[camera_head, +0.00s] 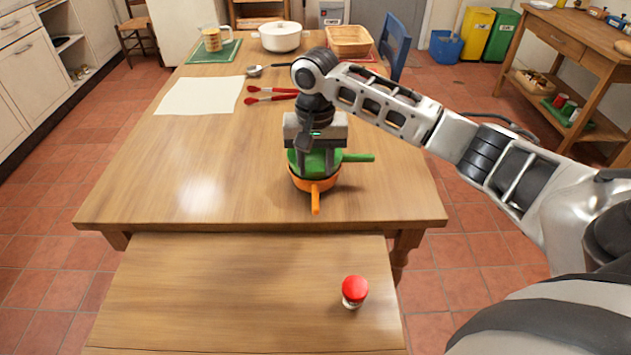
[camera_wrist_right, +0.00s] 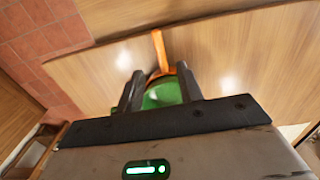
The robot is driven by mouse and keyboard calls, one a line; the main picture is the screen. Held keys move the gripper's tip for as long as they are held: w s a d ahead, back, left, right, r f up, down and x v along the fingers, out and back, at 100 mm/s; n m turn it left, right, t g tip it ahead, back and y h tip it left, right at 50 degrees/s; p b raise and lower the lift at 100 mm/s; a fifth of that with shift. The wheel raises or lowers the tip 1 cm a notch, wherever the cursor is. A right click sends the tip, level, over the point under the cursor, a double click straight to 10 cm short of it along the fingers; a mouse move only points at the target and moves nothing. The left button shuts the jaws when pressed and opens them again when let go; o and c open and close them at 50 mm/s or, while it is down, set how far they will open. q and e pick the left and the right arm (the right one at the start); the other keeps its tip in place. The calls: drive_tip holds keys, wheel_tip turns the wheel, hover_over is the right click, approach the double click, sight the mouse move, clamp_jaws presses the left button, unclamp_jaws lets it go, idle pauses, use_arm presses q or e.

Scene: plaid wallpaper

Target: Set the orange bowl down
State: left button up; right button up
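The orange bowl (camera_head: 316,185) is over the front part of the large wooden table, right of its middle. Its handle points toward me. A green bowl (camera_head: 329,162) with a handle to the right is stacked in it, above the orange side. My right gripper (camera_head: 317,163) points down over the stack. In the right wrist view its fingers (camera_wrist_right: 159,88) are spread on either side of the green surface (camera_wrist_right: 162,94), with the orange handle (camera_wrist_right: 159,50) beyond them. The frames do not show whether they grip, or whether the orange base touches the table. My left gripper is not in view.
A red-capped jar (camera_head: 355,291) stands on the nearer, lower surface. Behind are red-handled utensils (camera_head: 271,94), a ladle (camera_head: 255,70), a pale sheet (camera_head: 200,95), a white pot (camera_head: 280,37) and a basket (camera_head: 349,39). The table (camera_head: 200,170) is clear left of the bowls.

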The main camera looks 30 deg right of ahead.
sight(307, 327)
drive_tip(key=s+a+f+n+t+y, duration=0.1)
drive_tip(key=s+a+f+n+t, duration=0.1)
drive_tip(key=a+f, duration=0.2)
drive_tip(key=s+a+f+n+t+y, duration=0.2)
drive_tip(key=s+a+f, duration=0.1)
drive_tip(key=a, duration=0.4)
drive_tip(key=s+a+f+n+t+y, duration=0.2)
drive_tip(key=a+f, duration=0.2)
drive_tip(key=a, duration=0.2)
drive_tip(key=shift+s+a+f+n, duration=0.3)
drive_tip(key=shift+s+f, duration=0.05)
drive_tip(key=shift+f, duration=0.05)
drive_tip(key=s+f, duration=0.1)
drive_tip(key=s+t, duration=0.1)
drive_tip(key=s, duration=0.1)
drive_tip(key=s+f+t, duration=0.1)
drive_tip(key=shift+s+d+f+n, duration=0.1)
drive_tip(key=shift+s+f+n, duration=0.25)
drive_tip(key=shift+s+n, duration=0.05)
drive_tip(key=s+d, duration=0.1)
drive_tip(key=s, duration=0.1)
drive_tip(key=s+d+f+n+t+h, duration=0.1)
drive_tip(key=s, duration=0.1)
drive_tip(key=s+d+t+h, duration=0.1)
drive_tip(key=s, duration=0.1)
drive_tip(key=shift+s+f, duration=0.15)
drive_tip(key=shift+s, duration=0.05)
drive_tip(key=shift+s+d, duration=0.1)
drive_tip(key=shift+s, duration=0.15)
